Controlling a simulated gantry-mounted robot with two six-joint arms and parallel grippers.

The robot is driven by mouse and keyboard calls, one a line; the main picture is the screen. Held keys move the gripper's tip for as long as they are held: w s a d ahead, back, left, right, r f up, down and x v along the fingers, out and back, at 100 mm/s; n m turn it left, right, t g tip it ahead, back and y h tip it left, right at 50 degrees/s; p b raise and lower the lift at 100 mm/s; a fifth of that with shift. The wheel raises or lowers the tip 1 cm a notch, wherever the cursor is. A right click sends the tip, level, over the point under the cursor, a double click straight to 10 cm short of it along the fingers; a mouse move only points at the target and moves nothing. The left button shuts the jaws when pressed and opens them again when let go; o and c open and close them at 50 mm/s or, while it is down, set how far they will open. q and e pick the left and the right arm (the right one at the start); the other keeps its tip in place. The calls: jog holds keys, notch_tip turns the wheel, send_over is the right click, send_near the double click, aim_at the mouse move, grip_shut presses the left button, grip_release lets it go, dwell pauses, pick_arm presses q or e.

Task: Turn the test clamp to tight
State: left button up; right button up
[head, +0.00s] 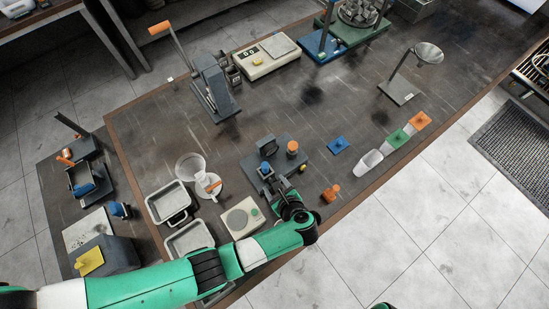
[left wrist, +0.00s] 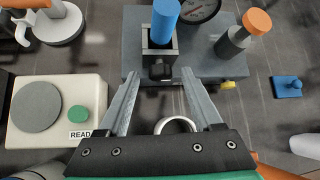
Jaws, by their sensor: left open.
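The test clamp is a dark grey block on a grey base (head: 250,162) on the bench, with a blue cylinder (left wrist: 165,18) standing in its square holder. A small dark knob (left wrist: 160,71) sticks out of the holder's near side. A round gauge (left wrist: 198,8) and an orange-capped post (left wrist: 257,22) share the base, which also shows in the left wrist view (left wrist: 135,50). My left gripper (left wrist: 160,76) is open, its fingertips on either side of the knob. I cannot tell whether they touch it. In the head view my left gripper (head: 270,183) reaches the clamp's near side. My right gripper is not in view.
A beige box with a grey disc and green button (head: 242,217) stands left of my gripper. White trays (head: 168,203) and a funnel stand (head: 207,186) lie further left. A blue piece (head: 338,144) and an orange piece (head: 331,193) lie to the right.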

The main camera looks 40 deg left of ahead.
pick_arm(q)
jog(key=shift+w+a+f, duration=0.15)
jog(key=shift+a+f, duration=0.15)
grip_shut()
jog(key=shift+w+f+b, duration=0.1)
jog(key=shift+b, duration=0.35)
jog(key=g+b, duration=0.1)
jog(key=b, duration=0.1)
jog(key=m+g+y+b, duration=0.1)
jog(key=b, duration=0.1)
jog(key=m+g+b, duration=0.1)
jog(key=b, duration=0.1)
jog(key=shift+w+d+f+g, duration=0.15)
jog(key=shift+w+f+g, duration=0.15)
jog(key=shift+f, duration=0.05)
jog(key=shift+r+b, duration=0.3)
jog(key=shift+b, duration=0.35)
jog(key=shift+r+g, duration=0.15)
jog(key=shift+g, duration=0.15)
